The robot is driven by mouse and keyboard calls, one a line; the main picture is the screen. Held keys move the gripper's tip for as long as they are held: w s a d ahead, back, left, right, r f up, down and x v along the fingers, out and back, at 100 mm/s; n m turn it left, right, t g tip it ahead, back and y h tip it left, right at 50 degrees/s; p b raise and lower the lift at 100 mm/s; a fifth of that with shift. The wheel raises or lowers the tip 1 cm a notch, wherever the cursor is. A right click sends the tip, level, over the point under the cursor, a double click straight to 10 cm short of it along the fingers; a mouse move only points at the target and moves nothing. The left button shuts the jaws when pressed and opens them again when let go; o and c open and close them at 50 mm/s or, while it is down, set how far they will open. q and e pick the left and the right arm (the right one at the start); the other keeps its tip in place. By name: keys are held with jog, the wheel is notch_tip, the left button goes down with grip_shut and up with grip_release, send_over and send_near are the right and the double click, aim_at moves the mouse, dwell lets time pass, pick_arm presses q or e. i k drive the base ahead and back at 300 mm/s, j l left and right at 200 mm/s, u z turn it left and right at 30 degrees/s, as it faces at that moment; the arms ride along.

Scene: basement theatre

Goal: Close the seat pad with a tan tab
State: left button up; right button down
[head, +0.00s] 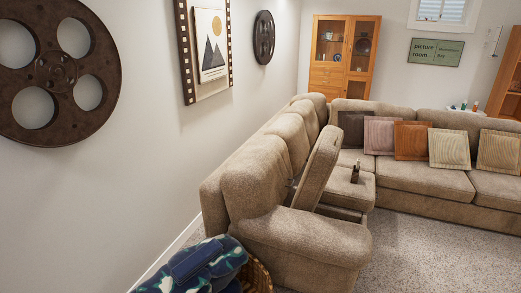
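A beige seat pad (319,165) on the near part of the corner sofa (310,230) is raised and stands tilted up near the backrest cushions. Below it the opening of the seat base (341,213) shows as a narrow strip behind the near armrest. No tab shows clearly on the raised pad. Beside it another seat pad (352,190) lies flat, and a small brown upright piece (355,172) shows at it; I cannot tell which pad it belongs to. Neither of my grippers is in view.
Several throw cushions, one of them orange (412,140), lean along the sofa's back section. A wicker basket (258,277) with a blue patterned cloth (195,267) stands before the near armrest. Speckled carpet (430,245) is clear at the right. A wooden cabinet (343,58) stands at the back.

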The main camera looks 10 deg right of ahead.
aim_at(323, 158)
jog(key=i+l+u, duration=0.35)
jog(key=l+u, duration=0.15)
jog(key=i+l+u, duration=0.1)
jog(key=l+u, duration=0.15)
jog(key=i+l, duration=0.1)
jog(key=l, duration=0.3)
jog(key=i+l+u, duration=0.1)
jog(key=l, duration=0.25)
jog(key=i+l, duration=0.1)
jog(key=l, duration=0.3)
